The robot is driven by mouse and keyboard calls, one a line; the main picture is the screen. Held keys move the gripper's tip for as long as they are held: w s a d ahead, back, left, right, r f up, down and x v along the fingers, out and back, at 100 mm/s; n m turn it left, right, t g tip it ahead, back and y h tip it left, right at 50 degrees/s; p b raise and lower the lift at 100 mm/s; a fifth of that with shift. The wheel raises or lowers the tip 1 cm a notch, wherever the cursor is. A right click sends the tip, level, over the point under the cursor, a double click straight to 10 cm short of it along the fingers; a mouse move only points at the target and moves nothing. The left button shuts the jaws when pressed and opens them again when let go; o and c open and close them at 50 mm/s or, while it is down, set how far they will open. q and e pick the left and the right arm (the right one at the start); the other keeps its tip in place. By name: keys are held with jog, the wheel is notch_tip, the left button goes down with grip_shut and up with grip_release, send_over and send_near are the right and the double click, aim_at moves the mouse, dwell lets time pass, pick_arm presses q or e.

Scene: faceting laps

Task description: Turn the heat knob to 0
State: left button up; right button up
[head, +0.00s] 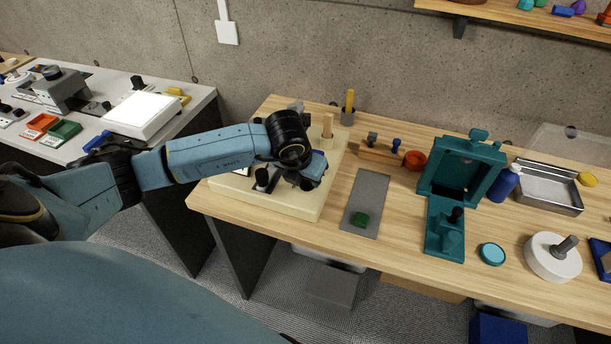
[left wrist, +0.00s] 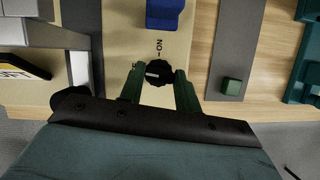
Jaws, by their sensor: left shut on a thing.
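The heat knob, a round black knob with a white mark (left wrist: 158,71), stands on a cream board (head: 231,190). In the left wrist view the white mark lies left of the knob's middle. Small dark lettering with a tick is printed above the knob, and a partly hidden letter is at its upper left. My left gripper (left wrist: 158,80) has its two green fingers on either side of the knob and is shut on it. In the head view my left arm reaches over the board, and the gripper and wrist hide the knob. My right gripper is not in view.
A blue block (left wrist: 164,13) is on the board above the knob in the left wrist view. A black knob (head: 262,177) stands beside my gripper. A grey strip with a green cube (head: 361,219) lies right of the board, and a teal fixture (head: 460,178) stands further right.

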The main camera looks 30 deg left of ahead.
pick_arm(q)
jog(key=shift+n+y, duration=0.3)
jog(key=shift+n, duration=0.5)
jog(key=o, duration=1)
jog(key=v, duration=1.3)
jog(key=shift+w+d+r+p, duration=0.1)
jog(key=shift+d+r+p, duration=0.05)
jog(key=shift+r+p, duration=0.15)
